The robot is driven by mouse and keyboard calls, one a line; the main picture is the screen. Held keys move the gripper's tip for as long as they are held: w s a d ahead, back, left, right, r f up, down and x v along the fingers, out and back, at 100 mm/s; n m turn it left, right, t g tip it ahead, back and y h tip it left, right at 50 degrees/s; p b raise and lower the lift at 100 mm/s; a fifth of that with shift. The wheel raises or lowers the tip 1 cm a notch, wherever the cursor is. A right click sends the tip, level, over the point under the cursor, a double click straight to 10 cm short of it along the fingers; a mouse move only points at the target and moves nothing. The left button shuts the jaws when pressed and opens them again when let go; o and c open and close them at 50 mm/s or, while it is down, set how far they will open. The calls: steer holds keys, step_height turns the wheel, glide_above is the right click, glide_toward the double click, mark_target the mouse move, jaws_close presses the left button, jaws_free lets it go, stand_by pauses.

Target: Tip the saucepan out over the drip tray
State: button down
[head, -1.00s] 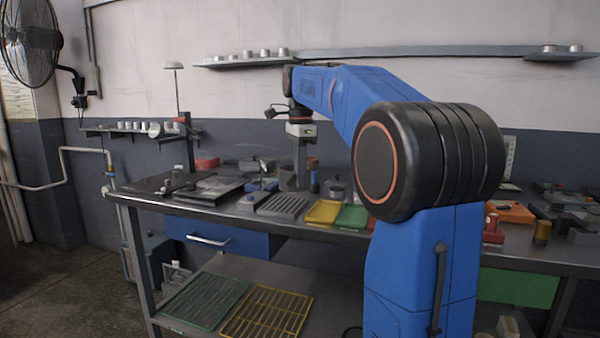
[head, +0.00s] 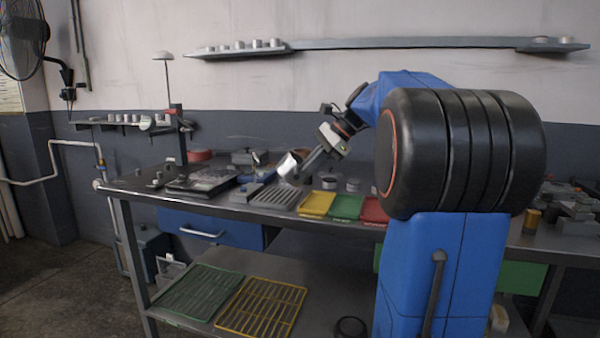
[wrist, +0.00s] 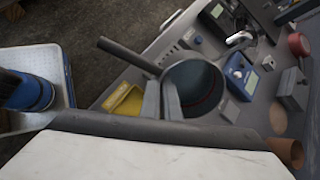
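The silver saucepan (head: 289,166) is tilted steeply in the head view, above the far end of the drip tray. My gripper (head: 309,163) leans down to the left and is shut on the saucepan's wall near the rim. In the wrist view my gripper (wrist: 162,98) has its two fingers close together at the near rim of the saucepan (wrist: 196,86). The dark handle sticks out to the upper left. The pan's inside looks dark; I cannot tell its contents. The grey slatted drip tray (head: 274,197) lies on the bench, left of the yellow tray.
Yellow (head: 317,204), green (head: 346,207) and red (head: 374,210) trays line the bench front. Small pots (head: 329,182) stand behind them. A blue device (wrist: 240,74) sits near the pan in the wrist view. A lamp stand (head: 180,130) rises at the left.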

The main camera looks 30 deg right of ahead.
steer(key=t+y, duration=0.2)
steer(key=f+t+y, duration=0.1)
steer(key=y, duration=0.1)
steer(key=shift+s+d, duration=0.2)
steer(key=shift+d, duration=0.05)
stand_by(1.3)
